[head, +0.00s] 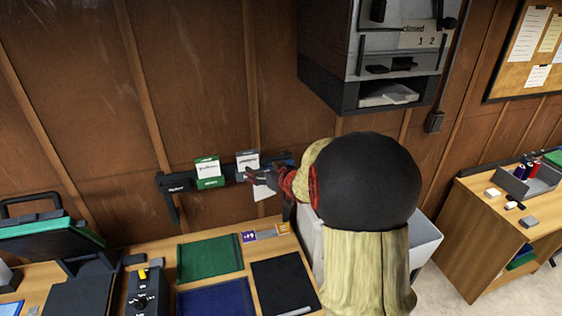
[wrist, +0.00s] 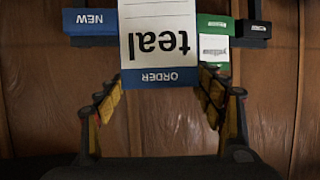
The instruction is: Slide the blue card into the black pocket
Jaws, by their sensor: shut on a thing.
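The blue card, white with a blue ORDER band and the word "teal", shows in the wrist view (wrist: 160,76), upside down, between the fingers of my gripper (wrist: 161,92). In the head view the card (head: 246,159) is in front of the wall rack, and my gripper (head: 262,178) is shut on it and hides part of it. The black pocket (head: 176,187) is at the rack's left end, with a pale label. In the wrist view the black pocket (wrist: 252,29) is at upper right, apart from the card. Its inside is hidden.
A green pocket (head: 210,183) holding a white card with a green top is between the black pocket and my gripper. A blue pocket, NEW (wrist: 90,20), is at the rack's other end. Below is a desk with green (head: 210,258) and blue mats. A grey cabinet (head: 330,75) hangs at upper right.

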